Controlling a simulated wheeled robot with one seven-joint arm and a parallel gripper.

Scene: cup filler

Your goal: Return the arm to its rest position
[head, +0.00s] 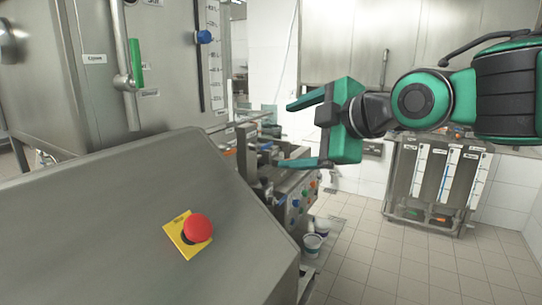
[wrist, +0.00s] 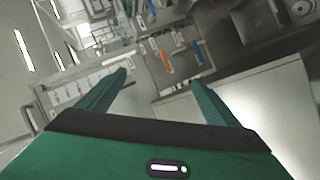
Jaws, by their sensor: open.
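My gripper (head: 296,134) is green and black and is held out to the left in the head view, in front of the filling machine (head: 283,185). Its two fingers are spread wide apart with nothing between them. My arm is raised and reaches in from the right edge of the head view.
A steel housing (head: 110,190) with a red emergency button (head: 197,228) fills the lower left. A steel tank (head: 90,60) stands behind it. Cups (head: 312,243) sit low beside the machine. A steel cart (head: 434,185) stands at the right. Tiled floor (head: 365,250) between is clear.

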